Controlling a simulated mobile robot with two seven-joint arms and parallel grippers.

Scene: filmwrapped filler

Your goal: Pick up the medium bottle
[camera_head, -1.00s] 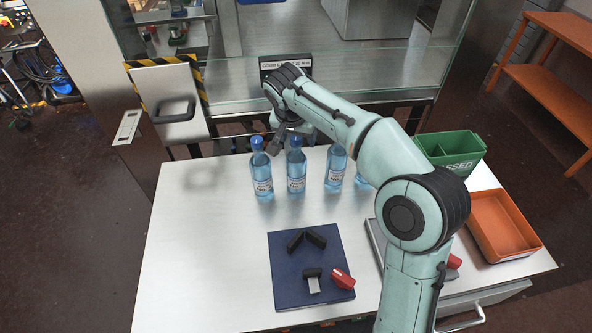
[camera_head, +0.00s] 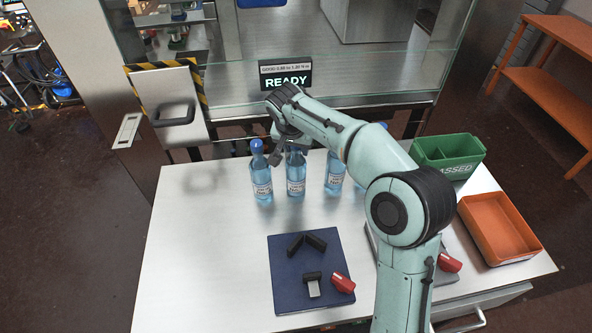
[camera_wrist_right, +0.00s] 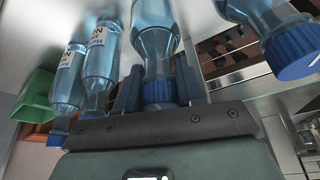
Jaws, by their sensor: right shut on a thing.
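Several blue clear bottles with blue caps and white labels stand in a row at the back of the white table. They look alike in size, so I cannot tell which is the medium one. My right gripper (camera_head: 290,148) is over the second bottle from the left (camera_head: 296,178). In the right wrist view its fingers (camera_wrist_right: 160,88) are shut around the neck and cap of that bottle (camera_wrist_right: 156,40). The leftmost bottle (camera_head: 262,180) and the third bottle (camera_head: 334,172) stand beside it. Another is mostly hidden behind my arm. My left gripper is not in view.
A blue mat (camera_head: 290,260) with black blocks and a red-handled part lies in front. A green bin (camera_head: 450,165) and an orange tray (camera_head: 497,222) are at the right. A glass-fronted machine with a READY display (camera_head: 287,81) stands behind the table.

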